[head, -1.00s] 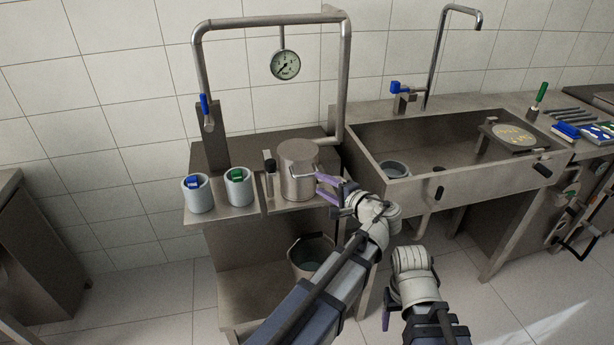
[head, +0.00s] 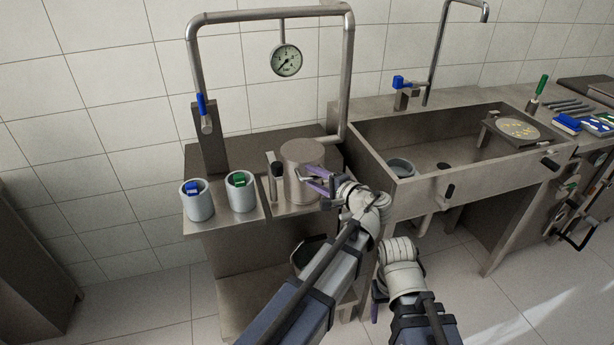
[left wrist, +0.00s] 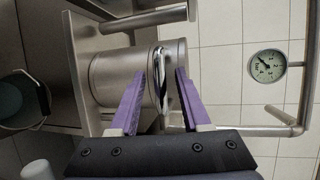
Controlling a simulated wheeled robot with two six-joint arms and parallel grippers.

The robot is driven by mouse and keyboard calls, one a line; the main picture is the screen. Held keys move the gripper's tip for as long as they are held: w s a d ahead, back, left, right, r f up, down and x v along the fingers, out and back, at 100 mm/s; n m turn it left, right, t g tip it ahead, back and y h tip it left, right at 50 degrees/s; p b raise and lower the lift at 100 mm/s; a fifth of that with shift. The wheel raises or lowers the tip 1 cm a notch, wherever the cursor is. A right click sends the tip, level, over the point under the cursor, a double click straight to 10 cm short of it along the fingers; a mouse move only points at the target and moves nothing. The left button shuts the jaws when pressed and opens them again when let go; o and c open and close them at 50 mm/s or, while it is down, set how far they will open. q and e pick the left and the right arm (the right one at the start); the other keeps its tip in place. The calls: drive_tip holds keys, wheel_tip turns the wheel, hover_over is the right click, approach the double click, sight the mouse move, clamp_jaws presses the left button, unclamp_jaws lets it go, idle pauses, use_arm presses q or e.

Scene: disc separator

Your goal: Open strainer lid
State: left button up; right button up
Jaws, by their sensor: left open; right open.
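The strainer is a metal cylinder (head: 300,186) with a flat round lid (head: 303,152), standing on the steel bench. In the left wrist view its body (left wrist: 112,80) lies sideways, with the lid (left wrist: 174,60) to the right. A curved chrome handle (left wrist: 161,82) on the lid side lies between the two purple fingers of my left gripper (left wrist: 157,95), which is open around it. In the head view my left gripper (head: 319,182) is at the strainer's right front. Whether a finger touches the handle is unclear. My right gripper (head: 378,290) is low in front of the bench, open and empty, mostly hidden by its wrist.
Two grey cups with a blue item (head: 193,187) and a green item (head: 238,179) stand left of the strainer. A black-handled lever (head: 277,181) is close beside it. A pipe with a gauge (head: 286,60) rises behind. The sink (head: 430,190) is to the right.

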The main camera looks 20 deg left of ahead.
use_arm(q)
drive_tip(key=shift+d, duration=0.1)
drive_tip(key=shift+c, duration=0.2)
clamp_jaws()
idle(1.0)
